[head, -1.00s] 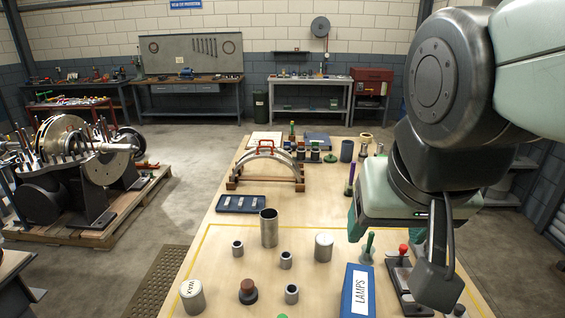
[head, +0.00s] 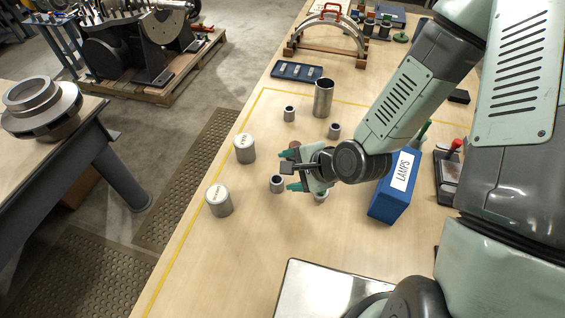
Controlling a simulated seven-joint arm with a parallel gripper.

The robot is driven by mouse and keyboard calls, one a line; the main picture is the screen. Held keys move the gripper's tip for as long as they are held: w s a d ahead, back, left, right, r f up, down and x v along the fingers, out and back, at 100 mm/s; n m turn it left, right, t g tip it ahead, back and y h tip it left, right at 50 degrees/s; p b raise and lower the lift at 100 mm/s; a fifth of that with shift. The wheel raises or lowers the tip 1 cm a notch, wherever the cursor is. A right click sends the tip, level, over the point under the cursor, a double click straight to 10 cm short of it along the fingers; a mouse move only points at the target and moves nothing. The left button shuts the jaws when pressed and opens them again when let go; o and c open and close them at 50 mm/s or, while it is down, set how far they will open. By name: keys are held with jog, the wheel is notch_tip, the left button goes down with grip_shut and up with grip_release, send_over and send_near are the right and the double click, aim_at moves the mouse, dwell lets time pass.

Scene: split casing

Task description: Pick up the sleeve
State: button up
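Small open-topped grey metal sleeves stand upright on the wooden table: one (head: 289,114) at the back left, one (head: 334,130) right of it, and one (head: 277,183) nearer, by my gripper. Another grey piece (head: 321,197) is mostly hidden under my gripper. A taller, wider tube (head: 323,98) stands behind them. I cannot tell which one the task calls the sleeve. My gripper (head: 287,171) has teal fingertips spread apart with nothing seen between them. It points left, and its near fingertip overlaps the nearer sleeve in the picture; contact cannot be told.
Two lidded grey cans (head: 245,149) (head: 219,201) stand left of my gripper. A brown-topped piece (head: 292,148) is partly hidden behind it. A blue LAMPS box (head: 394,188) stands to the right. A metal plate (head: 318,290) lies in front. The table between cans and plate is clear.

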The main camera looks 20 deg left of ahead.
aim_at(274, 178)
jog(key=s+f+m+t, duration=0.1)
jog(key=f+m, duration=0.1)
jog(key=m, duration=0.3)
jog(key=s+f+m+t+y, duration=0.1)
jog(key=f+m+t, duration=0.1)
jog(key=m, duration=0.3)
jog(key=s+f+m+t+y, duration=0.1)
jog(key=f+m+t, duration=0.1)
jog(key=m, duration=0.3)
jog(key=shift+s+d+f, duration=0.1)
jog(key=shift+s+d, duration=0.05)
jog(key=shift+s, duration=0.15)
jog(key=shift+d+f+m+t, duration=0.2)
jog(key=shift+d+m+t, duration=0.15)
jog(key=shift+m, duration=0.55)
jog(key=x, duration=1)
jog(key=shift+w+a+f, duration=0.1)
jog(key=shift+w, duration=0.3)
jog(key=c, duration=1.2)
jog(key=shift+o, duration=0.2)
